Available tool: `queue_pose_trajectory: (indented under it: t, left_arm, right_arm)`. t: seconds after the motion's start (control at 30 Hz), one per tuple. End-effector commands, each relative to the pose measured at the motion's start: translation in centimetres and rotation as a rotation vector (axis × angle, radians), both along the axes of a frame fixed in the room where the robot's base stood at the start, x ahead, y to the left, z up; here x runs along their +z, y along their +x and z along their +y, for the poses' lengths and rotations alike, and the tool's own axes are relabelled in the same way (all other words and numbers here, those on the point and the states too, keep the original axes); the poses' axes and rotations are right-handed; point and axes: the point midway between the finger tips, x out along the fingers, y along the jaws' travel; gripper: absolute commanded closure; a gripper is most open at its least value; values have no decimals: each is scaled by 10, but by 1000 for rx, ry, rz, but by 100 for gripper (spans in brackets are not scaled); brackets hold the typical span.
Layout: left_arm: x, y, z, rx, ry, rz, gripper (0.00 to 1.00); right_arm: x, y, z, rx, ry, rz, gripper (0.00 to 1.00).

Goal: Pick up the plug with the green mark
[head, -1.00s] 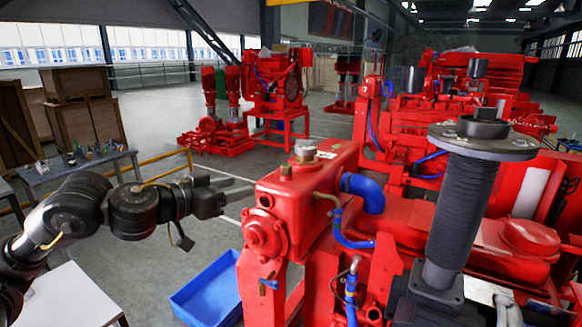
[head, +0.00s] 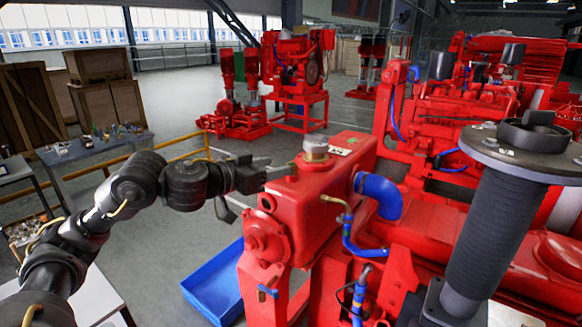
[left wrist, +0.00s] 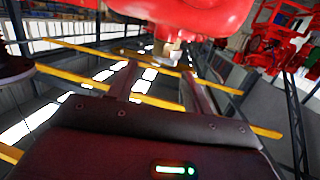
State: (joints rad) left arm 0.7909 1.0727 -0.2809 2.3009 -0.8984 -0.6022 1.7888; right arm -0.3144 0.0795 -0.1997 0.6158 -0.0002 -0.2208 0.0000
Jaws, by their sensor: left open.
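A small brass-coloured plug (head: 293,168) stands on top of the red tank, just left of the grey filler cap (head: 315,149). I cannot make out a green mark on it. My left gripper (head: 283,169) reaches in from the left with its fingertips at or close to this plug; contact is not clear. In the left wrist view the two fingers of my left gripper (left wrist: 160,70) are apart, and a pale, yellowish plug (left wrist: 171,50) shows between and beyond their tips, against the red tank (left wrist: 185,15). My right gripper is out of view.
The red pumpset fills the right, with a blue hose (head: 378,190) and a dark ribbed column with a round flange (head: 490,220). A blue bin (head: 215,285) lies on the floor below. A grey table (head: 90,150) with small items stands at left.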

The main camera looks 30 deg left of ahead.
Motion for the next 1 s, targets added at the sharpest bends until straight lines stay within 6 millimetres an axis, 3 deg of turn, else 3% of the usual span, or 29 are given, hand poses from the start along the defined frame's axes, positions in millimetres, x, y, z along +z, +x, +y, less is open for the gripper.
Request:
queue_pose_trajectory:
  t: [0.37,0.7,0.97,1.0]
  left_arm:
    - [-7,19,-7,0,0,4,50]
    - [-21,57,-20,0,1,2,50]
    - [-22,60,-21,1,3,1,50]
    - [-22,60,-21,1,3,1,53]
  right_arm:
    - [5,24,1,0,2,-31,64]
    - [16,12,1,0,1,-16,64]
    - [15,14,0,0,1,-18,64]
    - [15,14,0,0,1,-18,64]
